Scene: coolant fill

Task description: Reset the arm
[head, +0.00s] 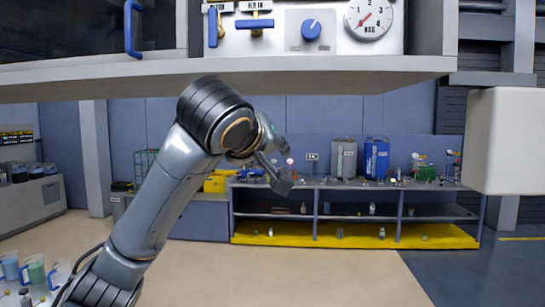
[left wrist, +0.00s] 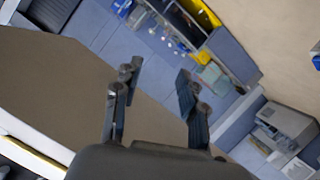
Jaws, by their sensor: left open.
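My left arm rises from the lower left of the head view and bends over at its top. My left gripper (head: 278,170) is at the arm's end, below the panel ledge, pointing away toward the back of the room. In the left wrist view the two dark fingers of the left gripper (left wrist: 157,80) stand apart with nothing between them. The gripper touches nothing that I can see. My right gripper is in neither view.
A ledge (head: 340,72) with a gauge (head: 369,17), a blue knob (head: 311,30) and valve handles hangs over the arm. A pale block (head: 505,140) is close at right. Shelving (head: 340,240) with bottles and cans stands far back. Mugs (head: 34,272) sit lower left. Open floor lies between.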

